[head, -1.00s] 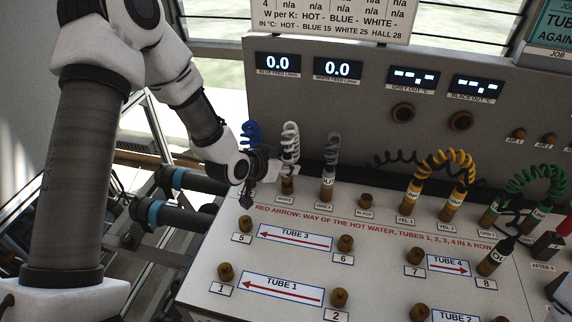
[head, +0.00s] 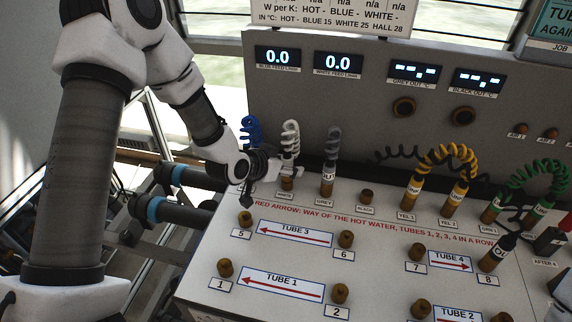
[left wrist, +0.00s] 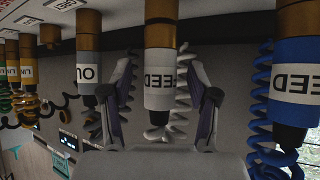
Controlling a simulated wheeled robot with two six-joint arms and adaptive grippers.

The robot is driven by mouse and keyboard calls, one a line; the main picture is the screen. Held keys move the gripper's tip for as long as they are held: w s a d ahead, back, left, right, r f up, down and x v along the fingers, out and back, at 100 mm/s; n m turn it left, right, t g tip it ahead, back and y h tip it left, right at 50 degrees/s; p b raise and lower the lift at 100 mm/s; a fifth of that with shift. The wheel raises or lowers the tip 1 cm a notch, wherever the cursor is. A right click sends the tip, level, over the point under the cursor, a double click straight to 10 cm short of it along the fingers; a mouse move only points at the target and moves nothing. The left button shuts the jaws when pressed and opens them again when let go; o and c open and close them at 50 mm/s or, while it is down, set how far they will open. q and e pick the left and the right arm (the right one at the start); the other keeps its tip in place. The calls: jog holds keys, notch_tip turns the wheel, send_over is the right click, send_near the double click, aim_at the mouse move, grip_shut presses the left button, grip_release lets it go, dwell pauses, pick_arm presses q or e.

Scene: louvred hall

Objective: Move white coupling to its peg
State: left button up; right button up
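The white coupling (head: 288,166), with a white coiled hose, stands on the brass peg (head: 287,184) labelled WHITE at the back left of the bench. In the left wrist view the white coupling (left wrist: 159,80) shows the letters EED and appears upside down. My left gripper (head: 272,166) is at the coupling from the left. In the left wrist view the left gripper (left wrist: 160,105) is open, one finger on each side of the coupling, with gaps visible on both sides. My right gripper is not clearly in view.
The blue coupling (left wrist: 298,85) is close on one side and the grey coupling (head: 328,180) on the other. Yellow couplings (head: 435,190) and green ones stand further right. Bare numbered pegs, such as peg 5 (head: 245,218) and peg 6 (head: 346,239), stand up from the bench (head: 210,285).

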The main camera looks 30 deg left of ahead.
pick_arm(q)
jog(key=s+r+p, duration=0.3)
jog(key=r+p, duration=0.3)
jog(key=shift+s+a+r, duration=0.15)
jog(key=shift+a, duration=0.2)
jog(key=v, duration=0.7)
jog(key=shift+r, duration=0.1)
jog(key=shift+s+a, duration=0.15)
